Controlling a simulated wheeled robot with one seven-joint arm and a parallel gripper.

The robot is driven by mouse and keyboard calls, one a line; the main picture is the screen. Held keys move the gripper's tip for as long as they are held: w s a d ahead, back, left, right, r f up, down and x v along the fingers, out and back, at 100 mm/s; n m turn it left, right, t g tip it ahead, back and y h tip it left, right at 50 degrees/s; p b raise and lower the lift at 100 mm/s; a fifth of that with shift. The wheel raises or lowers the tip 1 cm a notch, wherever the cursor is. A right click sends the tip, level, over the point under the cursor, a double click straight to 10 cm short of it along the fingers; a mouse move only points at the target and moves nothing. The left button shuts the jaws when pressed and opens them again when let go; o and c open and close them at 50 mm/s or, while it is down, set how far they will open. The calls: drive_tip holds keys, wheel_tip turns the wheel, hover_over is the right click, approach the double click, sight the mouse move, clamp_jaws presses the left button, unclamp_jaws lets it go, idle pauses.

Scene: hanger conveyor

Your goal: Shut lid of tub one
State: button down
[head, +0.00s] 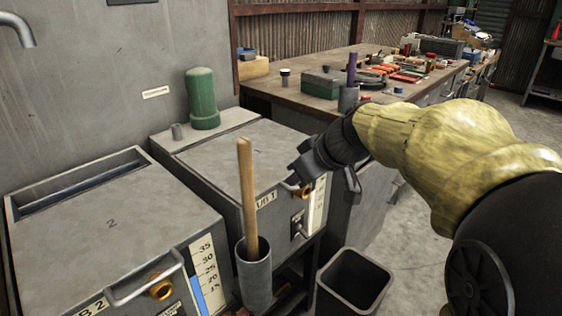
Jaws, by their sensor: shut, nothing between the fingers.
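Tub one (226,195) is the grey box in the middle, with a partly hidden "TUB 1" label on its front. Its grey lid (235,150), faintly marked 1, looks flat across the top; I cannot tell whether it is fully seated. My gripper (303,168) is shut and empty at the lid's front right edge, above the brass fitting. It hides that corner, and I cannot tell whether it touches the lid.
Tub two (110,235) stands at left, its lid leaving a slot at the back. A wooden handle (247,195) rises from a grey holder (256,275) before tub one. A green cylinder (202,100) stands behind. A black bin (352,283) and cluttered workbench (300,98) are right.

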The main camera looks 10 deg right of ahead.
drive_tip(key=s, duration=0.1)
drive_tip(key=s+d+f, duration=0.1)
drive_tip(key=s+d, duration=0.1)
drive_tip(key=shift+s+d+f, duration=0.15)
drive_tip(key=shift+s+f, duration=0.05)
drive_tip(key=shift+f, duration=0.05)
drive_tip(key=s+a+f+m+g+h, duration=0.1)
drive_tip(key=s+f+m+g+h, duration=0.3)
drive_tip(key=f, duration=0.6)
drive_tip(key=s+f+m+h, duration=0.1)
drive_tip(key=s+f+m, duration=0.3)
drive_tip(key=f, duration=0.7)
wheel_tip(320, 180, up, 36)
drive_tip(key=s+n+p, duration=0.1)
drive_tip(key=p, duration=3.4)
drive_tip(key=shift+s+p, duration=0.15)
drive_tip(key=shift+p, duration=0.15)
drive_tip(key=shift+d+r, duration=0.1)
